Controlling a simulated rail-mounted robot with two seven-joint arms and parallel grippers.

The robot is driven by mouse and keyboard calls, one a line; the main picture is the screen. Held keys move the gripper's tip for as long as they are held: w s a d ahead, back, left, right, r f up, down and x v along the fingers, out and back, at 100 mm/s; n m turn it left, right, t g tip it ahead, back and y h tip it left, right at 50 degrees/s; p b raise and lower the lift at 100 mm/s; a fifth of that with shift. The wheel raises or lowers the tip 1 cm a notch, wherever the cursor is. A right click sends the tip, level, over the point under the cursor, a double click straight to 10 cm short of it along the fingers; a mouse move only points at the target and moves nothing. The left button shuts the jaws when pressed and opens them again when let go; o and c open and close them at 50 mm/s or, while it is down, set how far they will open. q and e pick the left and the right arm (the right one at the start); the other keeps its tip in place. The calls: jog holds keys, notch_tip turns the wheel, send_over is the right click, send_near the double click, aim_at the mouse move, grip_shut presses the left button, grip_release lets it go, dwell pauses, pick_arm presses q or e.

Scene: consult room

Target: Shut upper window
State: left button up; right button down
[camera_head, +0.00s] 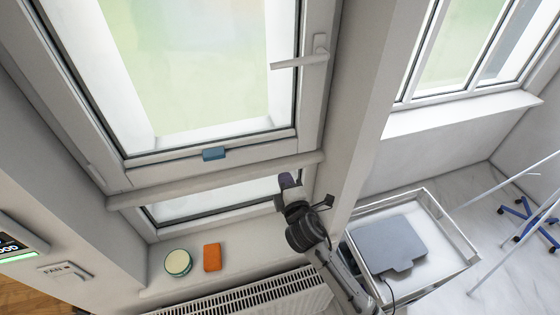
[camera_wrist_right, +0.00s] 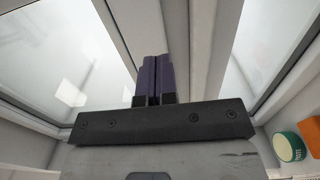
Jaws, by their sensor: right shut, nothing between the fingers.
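The upper window (camera_head: 225,149) fills the upper left of the head view, with a white frame around a large pane. Its white lever handle (camera_head: 300,60) sits on the right side of the sash and points left. I cannot tell how wide any gap at the sash edge is. My right gripper (camera_head: 287,181) is below the sash's lower right corner, near the crossbar. In the right wrist view its purple fingers (camera_wrist_right: 154,80) are together and empty, in front of white frame members. My left gripper is not in view.
A lower pane (camera_head: 215,199) lies under the crossbar (camera_head: 150,196). On the sill are a green-rimmed round tin (camera_head: 178,262) and an orange block (camera_head: 212,257), with a radiator (camera_head: 250,300) below. A white trolley (camera_head: 448,236) carrying a grey pad (camera_head: 390,243) stands right of my arm.

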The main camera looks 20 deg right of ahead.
aim_at(277, 157)
jog(key=w, duration=0.5)
jog(key=shift+p, duration=0.4)
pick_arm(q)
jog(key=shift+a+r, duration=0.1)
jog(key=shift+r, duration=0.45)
pick_arm(e)
jog(key=shift+w, duration=0.9)
jog(key=shift+d, duration=0.15)
